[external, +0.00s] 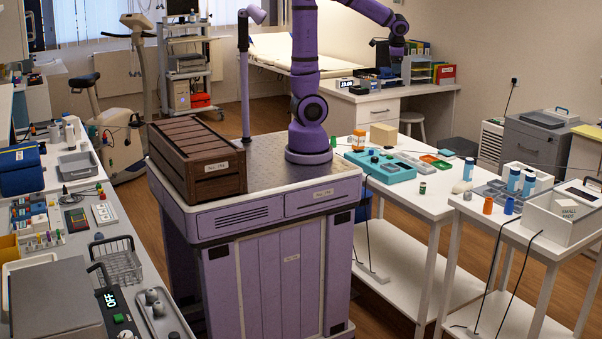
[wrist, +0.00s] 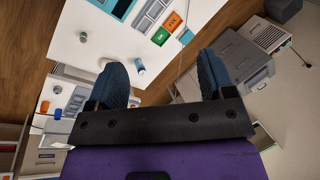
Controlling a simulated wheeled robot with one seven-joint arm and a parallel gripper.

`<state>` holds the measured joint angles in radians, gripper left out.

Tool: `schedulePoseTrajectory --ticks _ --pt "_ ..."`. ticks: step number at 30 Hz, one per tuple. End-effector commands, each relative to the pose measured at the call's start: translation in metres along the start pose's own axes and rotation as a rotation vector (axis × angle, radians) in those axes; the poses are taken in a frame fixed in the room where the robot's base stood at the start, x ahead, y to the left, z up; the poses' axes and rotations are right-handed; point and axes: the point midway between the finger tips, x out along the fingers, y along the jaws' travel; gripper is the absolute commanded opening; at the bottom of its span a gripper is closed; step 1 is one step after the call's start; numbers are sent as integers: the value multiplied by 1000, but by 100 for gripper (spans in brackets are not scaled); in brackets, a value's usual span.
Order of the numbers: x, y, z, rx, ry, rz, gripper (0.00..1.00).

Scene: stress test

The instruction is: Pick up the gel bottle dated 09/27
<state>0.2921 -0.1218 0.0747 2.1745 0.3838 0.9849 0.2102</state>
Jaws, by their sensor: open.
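In the external view, two blue-and-white bottles stand side by side on the right table, a left one (external: 514,180) and a right one (external: 529,184). Another blue bottle (external: 468,168) stands to their left. Any dates on them are too small to read, so I cannot tell which is 09/27. In the wrist view, my gripper (wrist: 162,82) is open and empty, its dark blue fingers spread wide above the tables. A small white-and-blue bottle (wrist: 138,67) shows between the fingers, nearer the left one, apart from them and lower down. My gripper is outside the external view.
An orange bottle (external: 488,205) and a small blue bottle (external: 509,205) stand near the right table's front edge. A white bin (external: 562,222) stands right of them. A teal tray (external: 380,168) lies on the neighbouring table. A brown crate (external: 197,160) sits on my base.

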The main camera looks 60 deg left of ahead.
Motion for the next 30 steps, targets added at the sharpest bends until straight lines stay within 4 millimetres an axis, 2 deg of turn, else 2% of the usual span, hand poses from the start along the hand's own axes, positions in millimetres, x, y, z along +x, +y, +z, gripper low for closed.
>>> schedulePoseTrajectory --ticks 1,8,14,23,30 --pt "9 0 -17 52 -26 -13 76" --pt "45 4 -85 276 -124 -88 76" --pt "83 20 -144 474 -208 -162 76" --pt "149 63 -225 779 -337 -289 76" --pt "207 114 -281 1025 -438 -407 76"
